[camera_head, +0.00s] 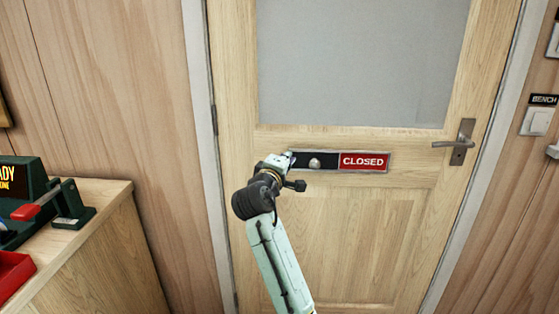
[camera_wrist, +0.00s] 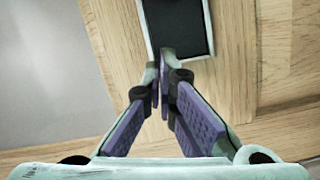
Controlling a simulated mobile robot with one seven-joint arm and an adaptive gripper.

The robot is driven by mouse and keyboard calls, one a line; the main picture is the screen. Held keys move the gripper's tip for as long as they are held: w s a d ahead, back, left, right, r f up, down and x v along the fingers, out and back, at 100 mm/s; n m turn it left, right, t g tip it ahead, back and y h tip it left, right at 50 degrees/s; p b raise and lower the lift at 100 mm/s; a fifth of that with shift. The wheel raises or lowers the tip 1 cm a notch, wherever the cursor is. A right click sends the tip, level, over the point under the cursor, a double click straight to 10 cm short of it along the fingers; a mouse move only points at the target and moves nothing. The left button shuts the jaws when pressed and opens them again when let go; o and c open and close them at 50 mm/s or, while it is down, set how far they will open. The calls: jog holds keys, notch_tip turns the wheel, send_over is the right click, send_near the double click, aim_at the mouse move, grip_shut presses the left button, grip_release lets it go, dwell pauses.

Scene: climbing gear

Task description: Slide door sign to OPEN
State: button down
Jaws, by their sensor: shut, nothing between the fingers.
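The door sign (camera_head: 363,161) is a long narrow plate on the wooden door, below its glass pane. Its right part is red and reads CLOSED. Its left part is a black slide panel (camera_head: 322,157) with a round silver knob (camera_head: 314,163) near the middle of the sign. My gripper (camera_head: 291,158) is at the left end of the sign, left of the knob. In the wrist view, my gripper (camera_wrist: 164,85) is shut and empty, its fingertips over the end of the framed black panel (camera_wrist: 178,22). I cannot tell whether the fingertips touch the sign. The knob is not visible in the wrist view.
The door (camera_head: 350,230) is closed, with a metal lever handle (camera_head: 460,143) at its right. A wooden cabinet (camera_head: 85,255) at the left holds a dark green device with a red handle (camera_head: 35,208) and a red tray (camera_head: 14,272). A light switch (camera_head: 535,121) is on the right wall.

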aim_at(303, 156)
jog(key=shift+s+d+f+p, duration=0.1)
jog(key=shift+d+f+p, duration=0.1)
jog(key=shift+d, duration=0.7)
jog(key=shift+d+f+p, duration=0.1)
jog(key=shift+d+f, duration=0.1)
jog(key=shift+d, duration=0.65)
jog(key=d, duration=1.5)
jog(key=shift+d+p, duration=0.2)
jog(key=shift+p, duration=0.15)
